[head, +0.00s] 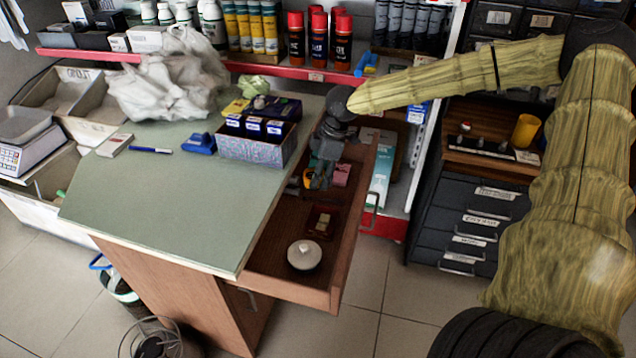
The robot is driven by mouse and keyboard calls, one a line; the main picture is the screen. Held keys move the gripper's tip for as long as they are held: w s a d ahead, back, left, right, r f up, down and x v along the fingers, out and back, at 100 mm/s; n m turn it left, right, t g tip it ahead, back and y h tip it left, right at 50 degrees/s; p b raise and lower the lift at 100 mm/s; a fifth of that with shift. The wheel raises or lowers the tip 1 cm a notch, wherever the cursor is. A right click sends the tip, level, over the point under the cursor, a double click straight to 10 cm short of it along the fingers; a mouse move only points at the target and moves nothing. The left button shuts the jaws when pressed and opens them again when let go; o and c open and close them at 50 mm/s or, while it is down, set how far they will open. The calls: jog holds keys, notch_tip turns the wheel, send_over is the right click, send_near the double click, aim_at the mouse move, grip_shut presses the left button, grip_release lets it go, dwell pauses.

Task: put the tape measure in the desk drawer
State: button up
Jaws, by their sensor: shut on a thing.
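The desk drawer (333,268) is pulled open on the right side of the desk. My gripper (318,184) reaches down into the far part of the drawer. It is shut on the tape measure (308,179), a small yellow-orange and dark thing that shows at the left of the fingers. The fingers hide most of it. I cannot tell whether the tape measure touches the drawer bottom.
The drawer also holds a pink item (341,174), a small reddish tray (321,222) and a round white-topped thing (304,255). A patterned box (256,150) stands on the green desktop (180,205) beside my gripper. Stocked shelves stand behind; a dark drawer cabinet (468,216) stands right.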

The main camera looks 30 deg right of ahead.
jog(key=w, duration=0.1)
jog(key=w+d+f, duration=0.1)
jog(key=w+d+f+b, duration=0.1)
jog(key=shift+w+d+f, duration=0.15)
jog(key=shift+w+f, duration=0.05)
jog(key=shift+w, duration=0.2)
jog(key=shift+f+b, duration=0.45)
jog(key=shift+f, duration=1.85)
jog(key=o, duration=1.2)
jog(key=shift+f, duration=0.1)
jog(key=shift+o, duration=0.2)
jog(key=p+v, duration=0.2)
jog(key=v, duration=1)
